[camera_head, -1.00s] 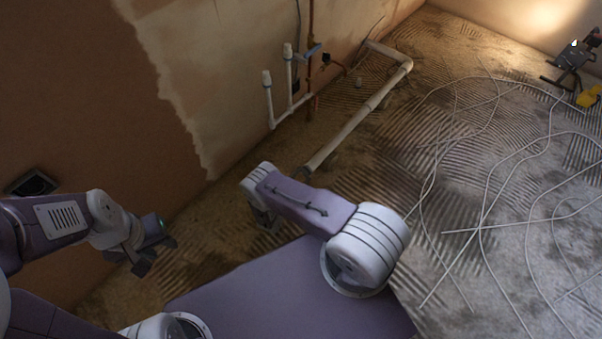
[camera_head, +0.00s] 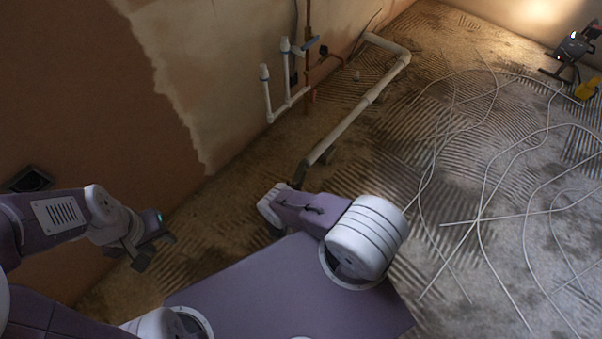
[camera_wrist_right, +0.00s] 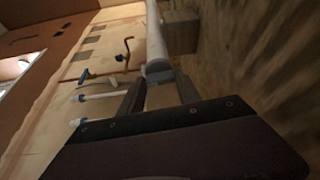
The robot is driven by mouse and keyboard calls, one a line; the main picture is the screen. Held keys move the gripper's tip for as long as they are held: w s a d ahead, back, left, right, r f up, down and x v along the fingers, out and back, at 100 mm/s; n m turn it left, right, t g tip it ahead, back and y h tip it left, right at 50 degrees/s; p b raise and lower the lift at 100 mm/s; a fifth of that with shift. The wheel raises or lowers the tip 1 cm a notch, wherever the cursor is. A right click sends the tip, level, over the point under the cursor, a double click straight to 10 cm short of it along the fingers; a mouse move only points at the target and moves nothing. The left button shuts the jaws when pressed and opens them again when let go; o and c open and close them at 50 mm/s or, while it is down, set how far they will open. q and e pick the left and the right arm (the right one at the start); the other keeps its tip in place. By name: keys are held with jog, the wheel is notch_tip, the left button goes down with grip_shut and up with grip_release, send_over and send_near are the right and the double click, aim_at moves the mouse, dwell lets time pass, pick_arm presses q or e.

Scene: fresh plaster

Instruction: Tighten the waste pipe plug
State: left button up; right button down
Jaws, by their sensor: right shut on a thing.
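The white waste pipe (camera_head: 352,118) lies low along the floor, running from an elbow near the wall toward me. In the right wrist view the pipe (camera_wrist_right: 154,36) ends in a grey plug (camera_wrist_right: 158,72). My right gripper (camera_wrist_right: 160,82) is shut on the plug, one dark finger on each side of it. In the head view the right gripper (camera_head: 299,174) is at the near end of the pipe, and the plug is hidden there. My left gripper (camera_head: 155,250) is open and empty above the floor at the left, away from the pipe.
White supply pipes (camera_head: 288,75) with a blue-handled valve stand at the plastered wall. A block (camera_head: 328,155) sits beside the waste pipe near its end. Loose pale cables (camera_head: 482,215) cover the floor at the right. A work lamp (camera_head: 572,48) stands at the far right.

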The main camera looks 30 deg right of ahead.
pick_arm(q)
jog(key=shift+f, duration=0.3)
pick_arm(e)
jog(key=shift+f+m, duration=0.1)
jog(key=shift+m, duration=0.5)
jog(key=c, duration=0.8)
grip_release()
jog(key=shift+c, duration=0.2)
pick_arm(q)
jog(key=shift+f, duration=0.1)
